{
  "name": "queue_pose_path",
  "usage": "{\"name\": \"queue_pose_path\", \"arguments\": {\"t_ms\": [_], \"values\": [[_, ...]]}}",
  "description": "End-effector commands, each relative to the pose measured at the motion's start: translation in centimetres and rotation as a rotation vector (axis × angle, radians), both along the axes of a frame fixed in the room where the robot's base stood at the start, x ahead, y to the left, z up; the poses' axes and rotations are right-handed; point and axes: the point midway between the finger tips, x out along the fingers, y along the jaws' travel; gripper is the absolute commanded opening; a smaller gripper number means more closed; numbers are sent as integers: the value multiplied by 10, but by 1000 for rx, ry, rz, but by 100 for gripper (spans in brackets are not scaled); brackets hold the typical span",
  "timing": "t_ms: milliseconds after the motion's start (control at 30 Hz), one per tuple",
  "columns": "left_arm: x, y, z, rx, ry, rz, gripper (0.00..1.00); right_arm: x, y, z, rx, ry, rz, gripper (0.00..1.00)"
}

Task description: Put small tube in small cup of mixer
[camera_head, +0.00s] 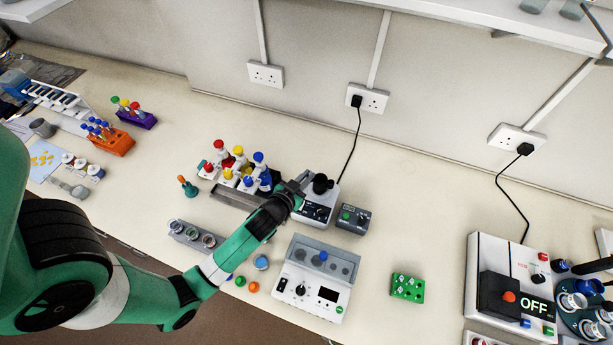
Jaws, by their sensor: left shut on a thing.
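The mixer (314,212) is a small white and grey box with a dark front panel near the bench's middle. A black round cup (322,184) stands on its top. My left arm reaches in from the lower left, and its gripper (302,184) is at the mixer's upper left, close beside the black cup. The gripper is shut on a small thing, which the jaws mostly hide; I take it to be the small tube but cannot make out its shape. I cannot tell whether it touches the cup. My right gripper is not in view.
A rack of colour-capped bottles (238,168) stands left of the gripper. A small grey box (353,219) is right of the mixer. A white block device (312,292) with a blue-capped tube is in front. A green rack (407,287) lies right, with clear bench around it.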

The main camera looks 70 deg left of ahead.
Motion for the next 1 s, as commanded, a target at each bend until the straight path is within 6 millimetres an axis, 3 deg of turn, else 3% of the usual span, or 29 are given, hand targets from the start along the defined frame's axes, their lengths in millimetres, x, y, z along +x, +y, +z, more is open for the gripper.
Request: {"name": "queue_pose_path", "arguments": {"t_ms": [133,200,367,733,1000], "values": [[0,0,0,0,0,0,0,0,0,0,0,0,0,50],[0,0,0,0,0,0,19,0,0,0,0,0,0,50],[0,0,0,0,0,0,45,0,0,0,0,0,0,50],[-5,-5,3,0,0,-1,45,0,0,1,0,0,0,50],[-47,-38,23,0,1,-4,45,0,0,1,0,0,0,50]]}}
